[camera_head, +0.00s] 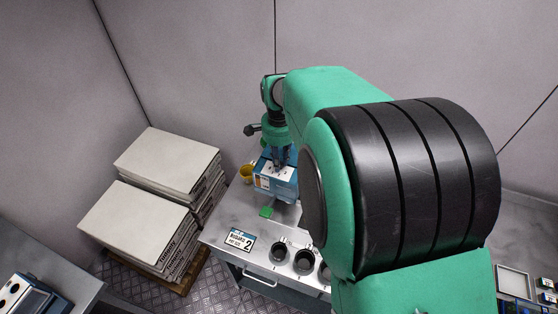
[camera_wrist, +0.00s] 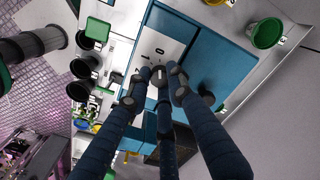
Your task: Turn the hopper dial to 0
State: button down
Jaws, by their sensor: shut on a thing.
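The hopper is a blue box with a white front panel (camera_head: 272,183) on the grey bench at the centre of the head view. In the wrist view its blue body (camera_wrist: 222,65) and white panel (camera_wrist: 163,30) fill the upper middle. The printed marks 0, 1 and 2 show in an arc beside my fingertips. My gripper (camera_wrist: 160,77) has its dark blue fingers closed in at the dial. They cover most of the dial, so its pointer setting cannot be read. In the head view my gripper (camera_head: 281,157) reaches down onto the hopper from above.
The bench (camera_head: 222,228) holds a yellow cup (camera_head: 246,173), a green pad (camera_head: 267,211), a sign marked 2 (camera_head: 240,240) and black cups (camera_head: 278,252) along the front. A green cup (camera_wrist: 266,33) is beside the hopper. Stacked white boxes (camera_head: 140,220) stand left. My arm hides the right side.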

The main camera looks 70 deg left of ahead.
jog(key=shift+a+r, duration=0.1)
jog(key=shift+r, duration=0.05)
jog(key=c, duration=1.6)
grip_release()
jog(key=shift+o, duration=0.2)
notch_tip(320, 180, up, 12)
